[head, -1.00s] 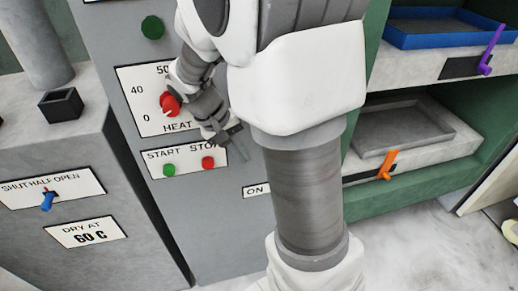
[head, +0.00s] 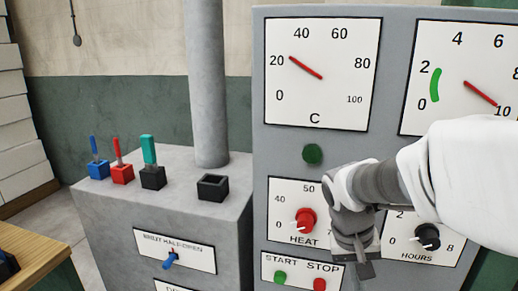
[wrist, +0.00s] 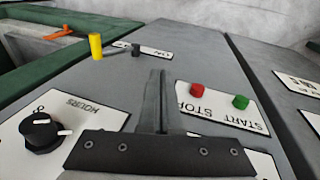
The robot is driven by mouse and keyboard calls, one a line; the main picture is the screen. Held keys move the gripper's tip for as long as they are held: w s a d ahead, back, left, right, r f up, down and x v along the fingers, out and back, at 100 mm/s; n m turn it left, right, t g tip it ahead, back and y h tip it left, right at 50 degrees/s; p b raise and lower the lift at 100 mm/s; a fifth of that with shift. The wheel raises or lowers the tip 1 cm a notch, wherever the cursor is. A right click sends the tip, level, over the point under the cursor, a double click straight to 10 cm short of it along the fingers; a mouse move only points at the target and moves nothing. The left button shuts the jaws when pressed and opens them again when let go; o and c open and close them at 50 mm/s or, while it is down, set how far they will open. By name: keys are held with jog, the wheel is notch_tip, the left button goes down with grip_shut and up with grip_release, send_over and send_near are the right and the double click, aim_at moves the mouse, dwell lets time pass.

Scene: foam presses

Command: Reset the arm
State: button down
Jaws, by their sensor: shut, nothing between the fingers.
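My gripper (head: 364,266) hangs in front of the grey control panel (head: 262,70), just right of the STOP button (head: 320,284). Its fingers are together and empty, as the wrist view also shows (wrist: 158,80). My white and grey arm comes in from the right and covers part of the panel. The red HEAT knob (head: 305,220) is left of my wrist, and the black HOURS knob (head: 428,237) is below my arm. The green START button (head: 280,277) is at the lower edge of the head view.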

jog(key=s+a+r+n+t+y+p, duration=0.2)
jog(key=s+a+r+t+p, duration=0.3)
jog(key=s+r, duration=0.5)
notch_tip(320, 180, up, 3)
jog(key=shift+a+r+n+y, duration=0.1)
jog(key=shift+a+n+y, duration=0.2)
jog(key=shift+a+y, duration=0.2)
